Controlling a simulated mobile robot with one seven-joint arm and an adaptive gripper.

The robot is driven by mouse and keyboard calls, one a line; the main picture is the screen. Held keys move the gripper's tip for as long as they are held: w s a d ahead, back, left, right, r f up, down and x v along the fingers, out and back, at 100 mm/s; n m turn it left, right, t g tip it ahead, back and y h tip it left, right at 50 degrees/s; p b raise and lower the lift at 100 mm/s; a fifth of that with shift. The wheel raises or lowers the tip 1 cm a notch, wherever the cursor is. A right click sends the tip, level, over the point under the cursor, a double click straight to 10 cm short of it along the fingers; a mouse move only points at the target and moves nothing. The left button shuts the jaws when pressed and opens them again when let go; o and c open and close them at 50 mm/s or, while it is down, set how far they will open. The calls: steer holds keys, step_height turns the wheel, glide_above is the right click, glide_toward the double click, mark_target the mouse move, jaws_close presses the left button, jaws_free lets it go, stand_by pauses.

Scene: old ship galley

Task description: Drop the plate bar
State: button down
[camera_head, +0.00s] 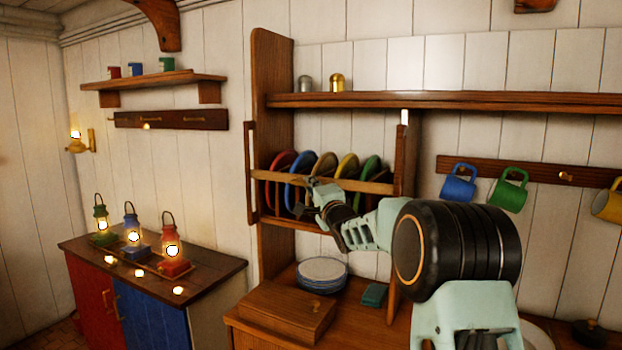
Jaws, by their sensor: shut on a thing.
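The plate bar (281,175) is a light wooden bar. It runs across the front of the plate rack, between a left upright (250,173) and a right upright (401,160). Behind it stand several coloured plates on edge, among them a red plate (280,163), a blue plate (297,166) and a green plate (369,168). My gripper (313,184) is at the middle of the bar and shut on it. The gripper and arm hide the lower middle and right of the rack. The fingertips are small in this view.
Below the rack, a plate stack (322,272), a wooden box (288,311) and a green block (374,295) stand on the counter. A shelf (450,100) runs above. Mugs, such as a blue mug (458,184), hang at right. Lit lanterns (133,232) stand on the left cabinet.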

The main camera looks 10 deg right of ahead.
step_height(320, 180, down, 12)
steer(key=b, duration=0.6)
steer(key=shift+b, duration=0.35)
steer(key=c, duration=2)
jaws_free()
steer(key=shift+c, duration=0.2)
steer(key=shift+r, duration=0.1)
steer(key=shift+s, duration=0.1)
steer(key=v, duration=1.2)
steer(key=shift+a+r, duration=0.15)
